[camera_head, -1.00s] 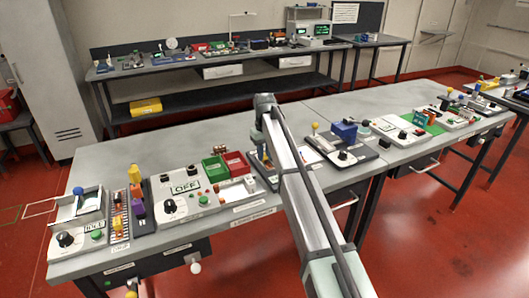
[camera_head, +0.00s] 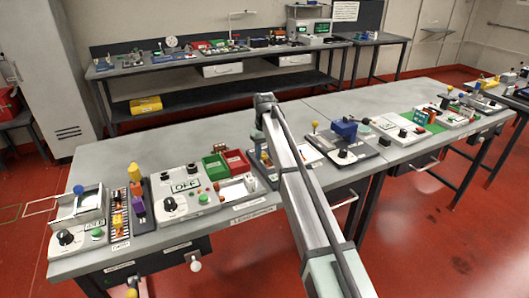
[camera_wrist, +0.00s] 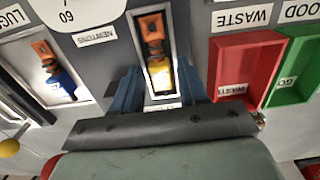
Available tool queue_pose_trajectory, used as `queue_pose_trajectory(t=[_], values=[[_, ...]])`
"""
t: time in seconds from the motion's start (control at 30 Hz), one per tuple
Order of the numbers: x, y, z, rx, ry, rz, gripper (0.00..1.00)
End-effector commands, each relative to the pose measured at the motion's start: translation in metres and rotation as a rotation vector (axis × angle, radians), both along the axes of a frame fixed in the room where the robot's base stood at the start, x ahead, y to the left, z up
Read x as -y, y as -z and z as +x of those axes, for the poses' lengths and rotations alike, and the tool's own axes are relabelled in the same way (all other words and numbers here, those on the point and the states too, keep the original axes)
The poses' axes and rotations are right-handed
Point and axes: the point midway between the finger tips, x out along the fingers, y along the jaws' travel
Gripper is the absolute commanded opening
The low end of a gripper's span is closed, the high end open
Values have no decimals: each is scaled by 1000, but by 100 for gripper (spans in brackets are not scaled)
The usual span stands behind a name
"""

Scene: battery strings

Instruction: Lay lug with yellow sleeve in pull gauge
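In the wrist view, the lug with the yellow sleeve (camera_wrist: 160,75) lies lengthwise in the narrow pale slot of the pull gauge (camera_wrist: 145,41). Its orange part points away from my gripper. My gripper (camera_wrist: 158,90) has its two blue fingers apart, one on each side of the slot's near end. Gaps show between the fingers and the yellow sleeve, so they do not hold it.
A lug tray (camera_wrist: 88,98) with an orange and blue lug is left in the wrist view. A red waste bin (camera_wrist: 218,66) and a green bin (camera_wrist: 310,62) stand right. A yellow knob (camera_wrist: 8,148) is at lower left. Several panels cover the bench (camera_head: 235,127).

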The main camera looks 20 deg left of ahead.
Motion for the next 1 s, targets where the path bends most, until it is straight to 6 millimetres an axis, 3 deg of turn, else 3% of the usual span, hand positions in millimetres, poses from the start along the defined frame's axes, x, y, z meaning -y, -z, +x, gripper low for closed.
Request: queue_pose_trajectory(t=[0.1, 0.47, 0.67, 1.0], values=[[0, 0, 0, 0, 0, 0, 54], [0, -5, 0, 0, 0, 0, 55], [0, -33, 1, 1, 0, 1, 55], [-1, -99, 1, 1, 0, 1, 55]])
